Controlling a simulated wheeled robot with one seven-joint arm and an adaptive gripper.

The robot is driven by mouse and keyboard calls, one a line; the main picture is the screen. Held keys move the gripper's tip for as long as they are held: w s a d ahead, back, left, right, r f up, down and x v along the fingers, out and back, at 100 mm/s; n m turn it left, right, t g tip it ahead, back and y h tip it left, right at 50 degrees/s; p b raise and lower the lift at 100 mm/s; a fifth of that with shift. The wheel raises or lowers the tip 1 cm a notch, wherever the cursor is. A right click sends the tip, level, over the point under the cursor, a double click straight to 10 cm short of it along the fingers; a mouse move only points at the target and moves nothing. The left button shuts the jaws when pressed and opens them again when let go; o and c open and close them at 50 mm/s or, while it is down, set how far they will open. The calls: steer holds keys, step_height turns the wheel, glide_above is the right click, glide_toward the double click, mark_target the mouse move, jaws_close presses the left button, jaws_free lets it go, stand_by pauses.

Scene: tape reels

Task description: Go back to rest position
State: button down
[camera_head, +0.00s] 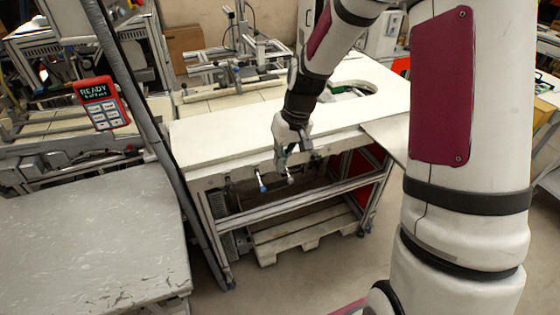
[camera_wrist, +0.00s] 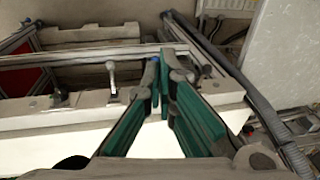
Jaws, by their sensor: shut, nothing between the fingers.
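My gripper (camera_head: 282,163) hangs at the front edge of the white workbench (camera_head: 225,136) in the head view, fingers pointing down, at the end of my arm. In the wrist view the green-padded fingers of my gripper (camera_wrist: 164,66) come together at their tips, with nothing held between them. The bench's white top (camera_wrist: 62,147) shows below and behind the fingers there. No tape reel can be made out in either view.
Small valve handles (camera_head: 262,184) stick out from the bench front beside my gripper. A round opening (camera_head: 352,88) is in the bench top. A pallet (camera_head: 305,232) lies underneath.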

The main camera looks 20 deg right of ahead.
steer(key=s+a+r+t+h, duration=0.2)
steer(key=s+r+t, duration=0.2)
steer(key=s+r, duration=1.9)
steer(key=shift+s+a+r, duration=0.15)
steer(key=shift+s+r, duration=0.1)
steer(key=shift+r, duration=0.05)
